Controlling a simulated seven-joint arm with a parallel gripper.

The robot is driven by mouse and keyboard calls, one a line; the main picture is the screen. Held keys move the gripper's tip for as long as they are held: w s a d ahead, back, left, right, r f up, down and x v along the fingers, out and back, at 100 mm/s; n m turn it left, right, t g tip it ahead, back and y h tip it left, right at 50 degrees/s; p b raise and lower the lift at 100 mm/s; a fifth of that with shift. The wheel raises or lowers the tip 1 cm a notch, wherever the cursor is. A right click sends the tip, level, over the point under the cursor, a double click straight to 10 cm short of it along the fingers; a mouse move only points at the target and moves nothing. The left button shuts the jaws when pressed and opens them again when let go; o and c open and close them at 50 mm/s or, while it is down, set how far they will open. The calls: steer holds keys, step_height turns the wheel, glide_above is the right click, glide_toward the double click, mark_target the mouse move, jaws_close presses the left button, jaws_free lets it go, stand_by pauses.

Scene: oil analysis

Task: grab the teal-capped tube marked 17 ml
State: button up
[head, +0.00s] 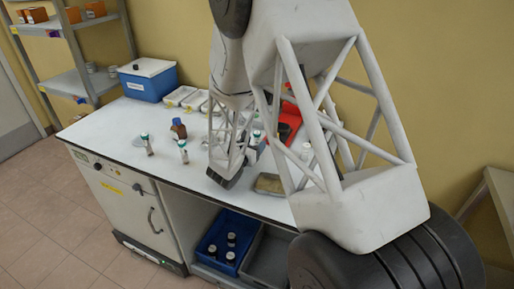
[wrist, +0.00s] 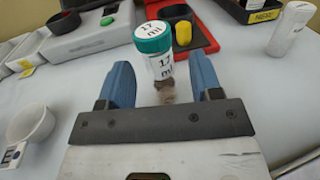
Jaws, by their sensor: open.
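The teal-capped tube marked 17 ml (wrist: 162,68) stands upright in the wrist view, with "17 ml" on its cap and label and brown matter at its bottom. My gripper (wrist: 160,66) is open, with its blue fingers apart on either side of the tube in the picture. I see no finger touching it, and the depth between them is hard to judge. In the head view a teal-capped tube (head: 256,134) shows beside my arm; its marking is too small to read. Two more teal-capped tubes stand farther left, one (head: 147,144) behind the other (head: 183,152).
A red tray (wrist: 205,40) with a yellow piece (wrist: 183,33) lies behind the tube. A grey device (wrist: 85,40) is at the back left, a white cup (wrist: 30,124) at left, a white bottle (wrist: 290,30) at right. A brown bottle (head: 179,129) and blue box (head: 148,82) stand farther left.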

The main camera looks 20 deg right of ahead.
steer(key=shift+x, duration=1.95)
steer(key=c, duration=1)
